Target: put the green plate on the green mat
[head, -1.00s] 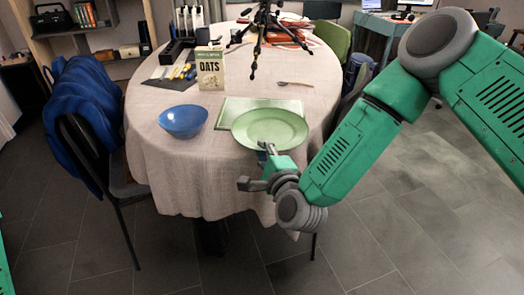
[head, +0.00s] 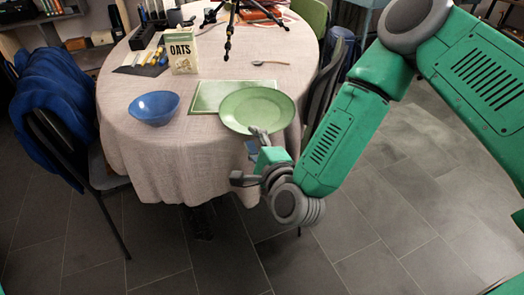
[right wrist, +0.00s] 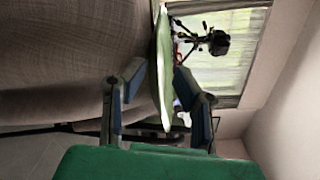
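The green plate (head: 257,107) is at the table's front right in the head view, tilted, and covers the right part of the green mat (head: 206,96). The mat lies flat on the tablecloth, its left part bare. In the right wrist view the plate (right wrist: 163,65) appears nearly edge-on between the two fingers of the gripper (right wrist: 160,82). The gap under the plate cannot be judged exactly. My left gripper is not in view.
A blue bowl (head: 154,108) stands left of the mat. An oats box (head: 183,51) is behind it. A spoon (head: 269,63) and a black tripod (head: 231,25) are farther back. A chair with blue cloth (head: 62,100) stands at the left.

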